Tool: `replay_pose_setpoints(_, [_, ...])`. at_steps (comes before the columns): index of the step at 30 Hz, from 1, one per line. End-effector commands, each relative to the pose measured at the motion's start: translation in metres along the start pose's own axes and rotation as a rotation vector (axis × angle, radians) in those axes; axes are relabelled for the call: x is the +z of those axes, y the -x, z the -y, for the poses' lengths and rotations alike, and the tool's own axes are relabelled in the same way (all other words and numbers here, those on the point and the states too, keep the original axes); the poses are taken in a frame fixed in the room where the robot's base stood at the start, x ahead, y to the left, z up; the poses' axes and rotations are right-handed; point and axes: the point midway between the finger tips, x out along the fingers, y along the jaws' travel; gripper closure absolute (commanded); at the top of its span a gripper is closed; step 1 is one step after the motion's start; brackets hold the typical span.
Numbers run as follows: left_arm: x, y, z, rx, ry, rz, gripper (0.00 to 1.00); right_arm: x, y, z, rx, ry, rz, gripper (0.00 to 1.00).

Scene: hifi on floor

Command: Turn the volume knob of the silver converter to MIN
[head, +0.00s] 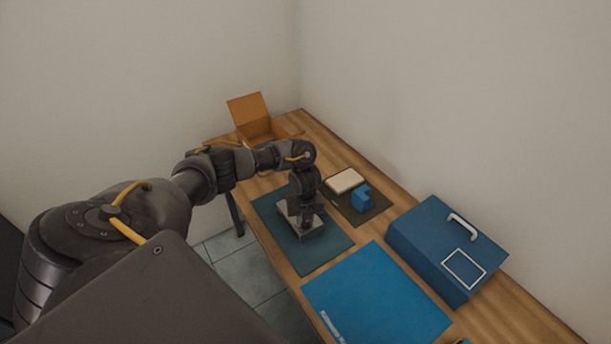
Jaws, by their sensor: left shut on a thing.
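The silver converter (289,210) is a small grey box on a dark teal mat (329,254) on the wooden table. My left arm reaches in from the left, and its gripper (306,226) points down onto the top of the converter. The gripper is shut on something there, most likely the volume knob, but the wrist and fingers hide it. I cannot read any MIN mark or the knob's angle. My right gripper is not in view.
An open orange box (254,129) stands at the far end. A cream block (344,180) and a blue block (362,198) lie on a dark mat to the right. A blue case (432,239) with a white handle and a flat blue sheet (377,298) are nearer. Walls border the table behind.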

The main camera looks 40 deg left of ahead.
Motion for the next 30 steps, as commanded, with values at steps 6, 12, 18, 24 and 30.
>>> replay_pose_setpoints(6, [0.001, 0.004, 0.0, 0.0, 0.208, 0.002, 0.98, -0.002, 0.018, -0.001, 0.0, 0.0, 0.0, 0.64])
replay_pose_setpoints(12, [0.001, 0.004, 0.0, 0.0, 0.397, 0.002, 0.98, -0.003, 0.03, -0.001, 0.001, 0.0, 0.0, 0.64])
replay_pose_setpoints(18, [0.001, 0.003, 0.0, 0.0, 0.587, 0.002, 0.98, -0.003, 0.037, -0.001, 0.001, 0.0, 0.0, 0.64])
replay_pose_setpoints(24, [0.001, 0.001, 0.0, -0.001, 0.776, 0.001, 0.98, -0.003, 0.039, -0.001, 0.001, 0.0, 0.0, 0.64])
replay_pose_setpoints(30, [0.001, 0.001, 0.001, -0.002, 0.966, 0.001, 0.98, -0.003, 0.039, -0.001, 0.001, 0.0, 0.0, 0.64])
